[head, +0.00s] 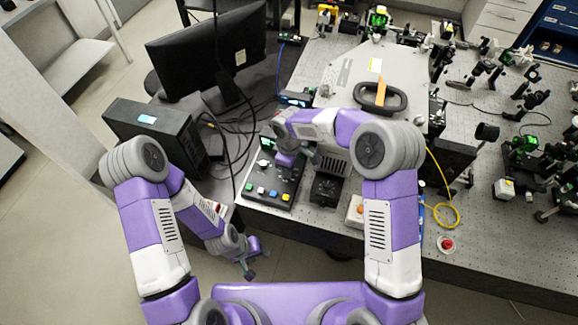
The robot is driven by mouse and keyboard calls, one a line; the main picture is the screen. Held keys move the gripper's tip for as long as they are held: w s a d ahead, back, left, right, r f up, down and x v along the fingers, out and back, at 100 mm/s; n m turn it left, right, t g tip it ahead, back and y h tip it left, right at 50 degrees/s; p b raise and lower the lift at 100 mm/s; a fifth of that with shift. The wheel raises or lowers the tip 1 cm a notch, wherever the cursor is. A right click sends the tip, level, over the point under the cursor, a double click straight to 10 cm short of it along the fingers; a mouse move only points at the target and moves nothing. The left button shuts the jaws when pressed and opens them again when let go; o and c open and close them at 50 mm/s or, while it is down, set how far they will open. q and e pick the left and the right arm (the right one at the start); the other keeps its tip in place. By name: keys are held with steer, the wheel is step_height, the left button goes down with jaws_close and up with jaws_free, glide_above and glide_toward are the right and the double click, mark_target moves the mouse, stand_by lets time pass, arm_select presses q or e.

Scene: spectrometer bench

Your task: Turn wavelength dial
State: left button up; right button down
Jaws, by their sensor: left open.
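A black control panel (262,204) with several coloured buttons lies near the bench's front edge. A small black box (328,189) with a round dark part on its face stands just right of it. I cannot tell for certain which part is the wavelength dial. My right gripper (287,159) hangs over the panel's upper right part and hides some of it. Its fingers are too small and covered to read, and I cannot tell whether it touches the panel. My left gripper (256,263) is open and empty, low in front of the bench, apart from the panel.
A monitor (205,50) and a black computer case (155,132) stand at the left, with loose cables beside them. A large grey instrument (350,75) with a black handle is behind the panel. A red button (447,244) and a yellow cable (444,213) lie at the right.

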steer(key=shift+r, duration=0.1)
stand_by(0.4)
steer(key=c, duration=0.9)
jaws_free()
step_height(320, 180, up, 8)
steer(key=shift+f, duration=0.2)
